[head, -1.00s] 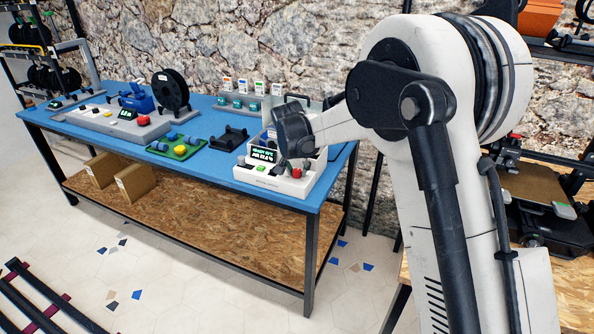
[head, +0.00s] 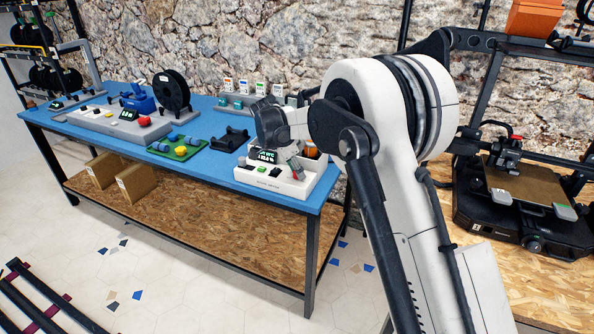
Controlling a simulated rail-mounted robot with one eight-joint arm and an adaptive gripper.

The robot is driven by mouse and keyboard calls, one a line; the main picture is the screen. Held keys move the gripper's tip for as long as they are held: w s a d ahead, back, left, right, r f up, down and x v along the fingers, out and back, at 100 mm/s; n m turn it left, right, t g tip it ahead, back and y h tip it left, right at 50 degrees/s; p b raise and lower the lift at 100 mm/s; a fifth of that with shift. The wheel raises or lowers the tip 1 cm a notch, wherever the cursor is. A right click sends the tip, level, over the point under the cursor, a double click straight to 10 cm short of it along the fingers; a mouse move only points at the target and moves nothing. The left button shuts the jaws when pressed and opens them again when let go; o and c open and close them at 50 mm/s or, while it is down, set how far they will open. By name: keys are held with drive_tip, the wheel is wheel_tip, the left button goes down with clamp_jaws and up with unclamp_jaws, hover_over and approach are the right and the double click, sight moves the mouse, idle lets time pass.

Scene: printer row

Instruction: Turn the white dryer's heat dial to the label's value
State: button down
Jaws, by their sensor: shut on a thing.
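The white dryer (head: 267,187) stands at the right end of the blue table in the head view. It has a small dark display (head: 268,156) with light text, too small to read surely and partly covered. A green button (head: 262,169) and a red part (head: 299,176) show on its front. The label's value cannot be made out.
A black spool (head: 173,92), a green tray (head: 182,150) and a black stand (head: 229,138) sit to the left on the blue table (head: 210,165). Several small labelled units (head: 243,88) stand at the back. A printer (head: 530,205) is at the right.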

drive_tip(key=shift+m+g, duration=0.3)
drive_tip(key=shift+m, duration=0.3)
drive_tip(key=c, duration=1.4)
unclamp_jaws()
drive_tip(key=shift+c, duration=0.2)
drive_tip(key=shift+r, duration=0.1)
drive_tip(key=v, duration=1.2)
drive_tip(key=shift+a, duration=0.1)
